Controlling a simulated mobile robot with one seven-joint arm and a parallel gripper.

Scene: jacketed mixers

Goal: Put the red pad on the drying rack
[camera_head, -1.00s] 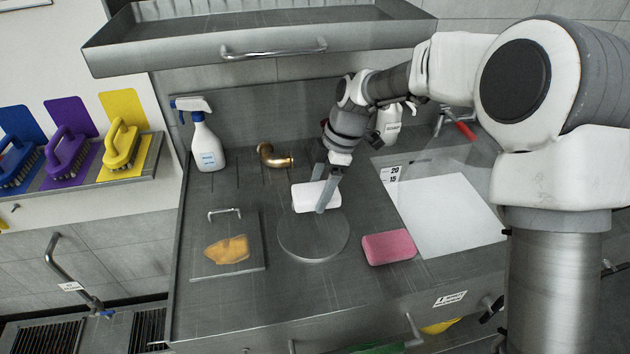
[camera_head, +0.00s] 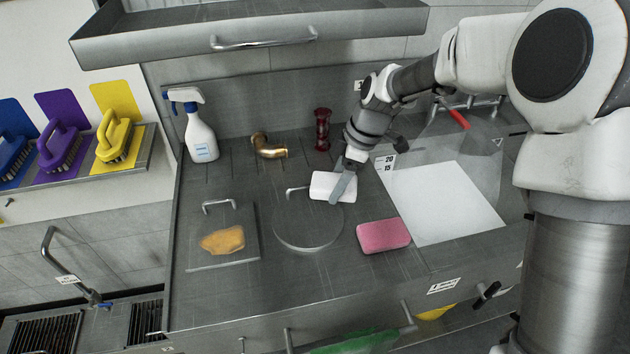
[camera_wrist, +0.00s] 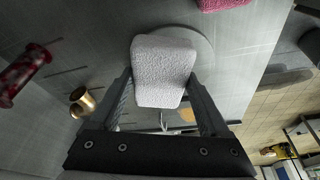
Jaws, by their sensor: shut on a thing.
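The red pad (camera_head: 384,236), pinkish-red, lies flat on the grey counter right of the round lid; its edge shows at the top of the wrist view (camera_wrist: 222,3). My gripper (camera_head: 341,187) is shut on a white pad (camera_head: 326,184), holding it near the back right of the round lid. In the wrist view the white pad (camera_wrist: 163,70) sits between both fingers. I cannot tell from the head view whether it touches the counter. I cannot identify the drying rack with certainty.
A round metal lid (camera_head: 306,228), a square plate (camera_head: 240,250) with an orange-brown patch, a spray bottle (camera_head: 200,136), a brass elbow (camera_head: 269,147) and a dark red spool-shaped thing (camera_head: 322,130) stand around. A white sheet (camera_head: 450,205) lies right of the red pad. A shelf (camera_head: 250,28) overhangs the back.

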